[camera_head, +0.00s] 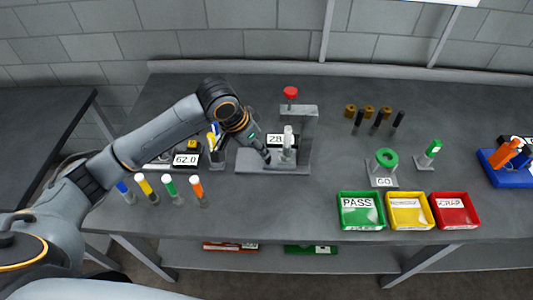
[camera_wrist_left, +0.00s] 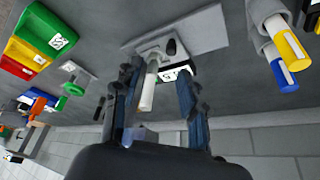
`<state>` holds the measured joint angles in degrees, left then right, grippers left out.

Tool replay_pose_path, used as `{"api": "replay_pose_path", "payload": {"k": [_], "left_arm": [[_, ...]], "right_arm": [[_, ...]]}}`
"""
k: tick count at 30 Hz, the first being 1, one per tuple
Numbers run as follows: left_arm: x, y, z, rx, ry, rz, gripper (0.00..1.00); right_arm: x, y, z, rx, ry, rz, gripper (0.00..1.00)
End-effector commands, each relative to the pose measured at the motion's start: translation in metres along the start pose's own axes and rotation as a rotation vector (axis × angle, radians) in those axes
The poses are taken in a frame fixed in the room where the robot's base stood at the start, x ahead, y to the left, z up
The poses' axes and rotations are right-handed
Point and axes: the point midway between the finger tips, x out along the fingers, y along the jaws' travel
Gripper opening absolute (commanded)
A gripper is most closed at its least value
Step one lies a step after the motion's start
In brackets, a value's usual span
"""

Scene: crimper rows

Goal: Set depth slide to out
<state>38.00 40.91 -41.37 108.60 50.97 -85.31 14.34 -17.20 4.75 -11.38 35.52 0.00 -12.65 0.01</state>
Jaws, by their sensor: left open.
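The crimper station has a grey base plate (camera_head: 255,167), a grey press frame (camera_head: 308,135) with a red knob (camera_head: 291,92), and a small display reading about 28 (camera_head: 274,140). A white upright cylinder (camera_head: 287,140) stands on it; it also shows in the left wrist view (camera_wrist_left: 148,95), with a dark knob (camera_wrist_left: 171,47) behind. I cannot tell for sure which part is the depth slide or how it is set. My left gripper (camera_head: 266,158) is open, low over the base plate, left of the cylinder. In the wrist view the cylinder appears between its fingers (camera_wrist_left: 158,75); contact is unclear.
Left of the station are a display reading 62.0 (camera_head: 186,160) and several coloured-tip cylinders (camera_head: 170,188). To the right are a green ring gauge (camera_head: 387,158) and green (camera_head: 361,224), yellow (camera_head: 410,223) and red (camera_head: 455,222) trays. Bare table lies between.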

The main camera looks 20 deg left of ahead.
Motion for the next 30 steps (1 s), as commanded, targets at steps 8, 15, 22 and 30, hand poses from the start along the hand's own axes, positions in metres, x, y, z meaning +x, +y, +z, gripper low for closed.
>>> {"api": "replay_pose_path", "payload": {"k": [8, 15, 22, 30], "left_arm": [[-0.013, -0.024, -0.011, -0.03, -0.014, -0.017, 0.42], [0.025, -0.023, -0.011, -0.031, -0.015, -0.015, 0.42], [0.074, -0.024, -0.011, -0.031, -0.014, -0.016, 0.42], [0.112, -0.025, -0.011, -0.028, -0.011, -0.017, 0.42]], "right_arm": [[-0.002, -0.003, -0.001, 0.002, 0.001, -0.004, 0.4], [-0.012, -0.005, -0.002, 0.002, 0.001, -0.006, 0.4], [-0.023, -0.004, -0.003, 0.001, 0.002, -0.006, 0.4], [-0.028, -0.004, -0.004, 0.0, 0.002, -0.006, 0.4]]}}
